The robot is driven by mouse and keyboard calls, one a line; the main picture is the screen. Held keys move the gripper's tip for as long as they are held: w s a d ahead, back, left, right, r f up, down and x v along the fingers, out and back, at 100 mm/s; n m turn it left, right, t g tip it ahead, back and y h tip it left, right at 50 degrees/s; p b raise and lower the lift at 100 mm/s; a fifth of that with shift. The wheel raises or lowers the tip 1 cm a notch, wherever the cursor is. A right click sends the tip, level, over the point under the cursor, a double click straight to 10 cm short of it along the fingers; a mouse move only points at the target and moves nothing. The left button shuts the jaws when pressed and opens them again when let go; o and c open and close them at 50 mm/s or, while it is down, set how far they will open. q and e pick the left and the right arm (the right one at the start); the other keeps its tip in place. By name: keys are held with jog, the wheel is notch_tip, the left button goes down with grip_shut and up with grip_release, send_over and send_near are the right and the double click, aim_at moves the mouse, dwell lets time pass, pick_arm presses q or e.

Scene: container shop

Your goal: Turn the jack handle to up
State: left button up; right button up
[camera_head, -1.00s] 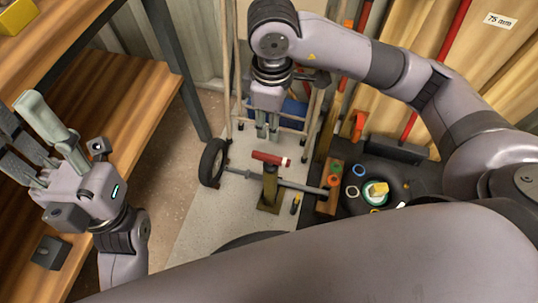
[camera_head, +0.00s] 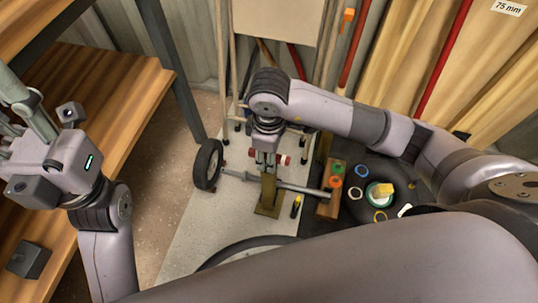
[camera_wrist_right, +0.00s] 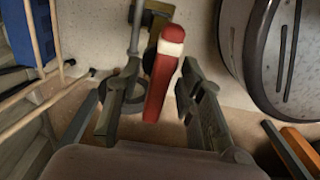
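The jack handle is a red bar with a white band near one end. In the right wrist view the jack handle (camera_wrist_right: 158,88) lies lengthwise between the two fingers of my right gripper (camera_wrist_right: 160,100). The fingers are open around it, with a visible gap on the left side. In the head view the right gripper (camera_head: 267,160) is over the jack post (camera_head: 268,190) and hides most of the handle; a red end (camera_head: 284,160) shows beside it. My left gripper (camera_head: 14,108) is at the left edge, partly cut off, its fingers apart and empty.
A black wheel (camera_head: 207,164) stands left of the jack. A wooden block (camera_head: 331,192) with coloured rings is at its right, near a dark round surface (camera_head: 358,215) holding more rings. A wooden shelf (camera_head: 100,90) fills the left. Pale floor (camera_head: 215,225) is clear in front.

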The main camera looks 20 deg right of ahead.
jog(key=shift+c, duration=0.6)
grip_shut()
